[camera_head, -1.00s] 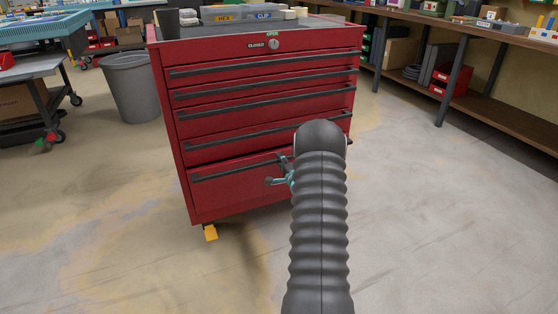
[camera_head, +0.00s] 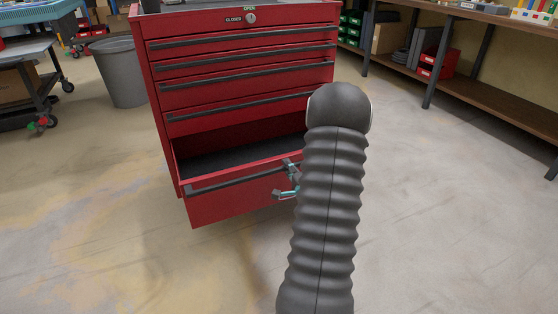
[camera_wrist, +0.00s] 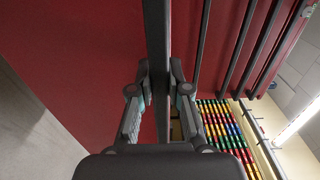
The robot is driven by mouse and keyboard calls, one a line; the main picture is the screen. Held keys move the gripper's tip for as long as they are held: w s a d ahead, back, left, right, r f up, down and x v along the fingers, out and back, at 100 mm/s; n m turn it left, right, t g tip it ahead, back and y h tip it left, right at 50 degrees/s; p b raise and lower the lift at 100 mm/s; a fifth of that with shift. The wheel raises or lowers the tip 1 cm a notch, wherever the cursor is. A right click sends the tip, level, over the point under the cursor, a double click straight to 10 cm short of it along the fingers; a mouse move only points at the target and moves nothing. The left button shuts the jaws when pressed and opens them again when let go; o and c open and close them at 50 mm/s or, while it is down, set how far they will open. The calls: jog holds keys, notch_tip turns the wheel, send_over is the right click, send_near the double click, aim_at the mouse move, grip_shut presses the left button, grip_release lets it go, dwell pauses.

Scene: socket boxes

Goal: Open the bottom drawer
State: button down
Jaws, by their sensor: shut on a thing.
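The bottom drawer (camera_head: 235,201) of the red tool cabinet (camera_head: 172,98) stands pulled out in the head view, with its dark, empty-looking inside (camera_head: 230,158) showing. Its dark bar handle (camera_head: 237,184) runs along the top of its front. My gripper (camera_head: 290,180) is at the right part of this handle, partly hidden by my arm. In the wrist view, my gripper (camera_wrist: 160,85) has one finger on each side of the handle (camera_wrist: 157,40) and is shut on it. The right end of the drawer is hidden behind my arm.
The drawers above (camera_head: 240,95) are closed. A grey bin (camera_head: 119,72) and a wheeled cart (camera_head: 35,80) stand at the left. A wooden workbench (camera_head: 480,35) with a lower shelf is at the right. The floor (camera_head: 430,210) in front and to the right is clear.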

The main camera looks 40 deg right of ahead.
jog(key=shift+v, duration=1.5)
jog(key=shift+d, duration=0.1)
jog(key=c, duration=1.1)
grip_release()
jog(key=v, duration=1.2)
